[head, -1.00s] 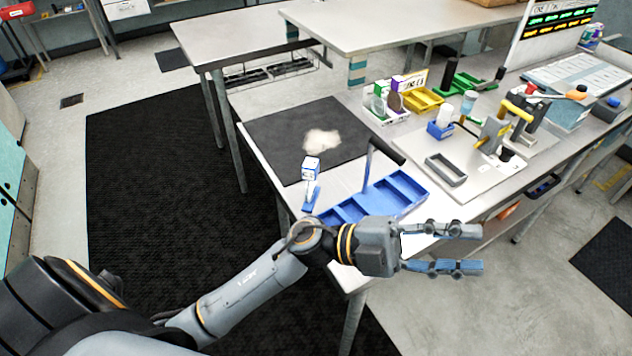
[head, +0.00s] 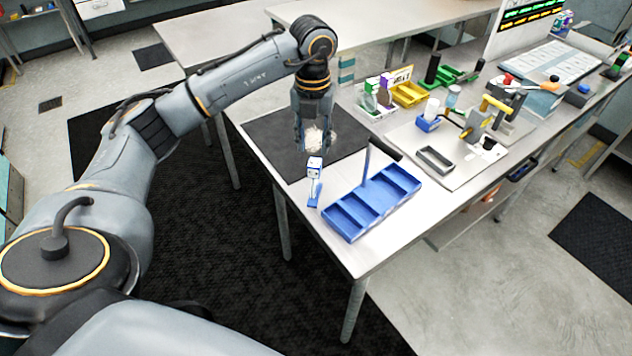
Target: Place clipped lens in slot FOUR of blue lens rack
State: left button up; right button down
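My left gripper (head: 313,147) points down over the black mat (head: 268,138), its fingers spread on either side of a white, fluffy patch (head: 316,138). I cannot tell if it touches the patch. A blue tray with several compartments (head: 349,236) and a dark-handled post stands on the table to the right. I cannot make out slot labels on it. A small blue stand with a white-and-blue top (head: 314,168) is just in front of the gripper. I cannot pick out a clipped lens. My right gripper is out of view.
A white holder with green and purple discs (head: 376,106) and a yellow tray (head: 409,94) stand behind. A pale board (head: 460,178) with a grey tray (head: 434,160) and several tools lies to the right.

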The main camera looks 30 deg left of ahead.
aim_at(314, 162)
pick_arm(q)
notch_tip(314, 162, down, 7)
jog(key=shift+d+f+p, duration=0.1)
jog(key=shift+p, duration=0.85)
notch_tip(314, 162, down, 5)
jog(key=shift+d+r+p, duration=0.1)
jog(key=shift+p, duration=0.65)
jog(key=shift+f, duration=0.65)
jog(key=shift+w, duration=0.1)
grip_shut()
